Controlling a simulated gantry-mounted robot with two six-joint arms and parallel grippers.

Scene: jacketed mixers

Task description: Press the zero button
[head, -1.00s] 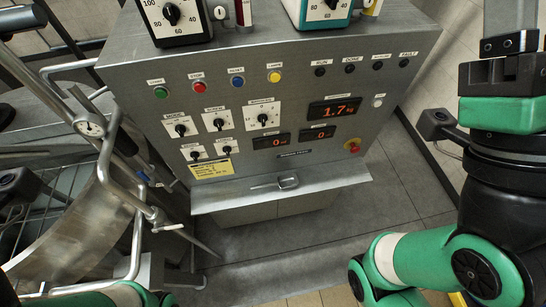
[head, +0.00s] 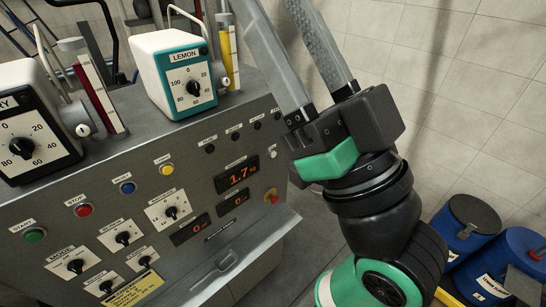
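The control panel (head: 130,195) fills the left half of the head view. A small pale button (head: 272,151) sits at its right side, just right of the orange display (head: 236,176) reading 1.7; its label is too small to read. My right gripper (head: 276,22) is in front of the panel's right end, pointing up and away. Its two long grey fingers stand apart with nothing seen between them; their tips run out at the top edge. It is clear of the pale button. My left gripper is not in view.
A red knob (head: 273,198) sits below the pale button. The lemon dosing box (head: 178,75) stands on top. Blue drums (head: 466,228) stand at right.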

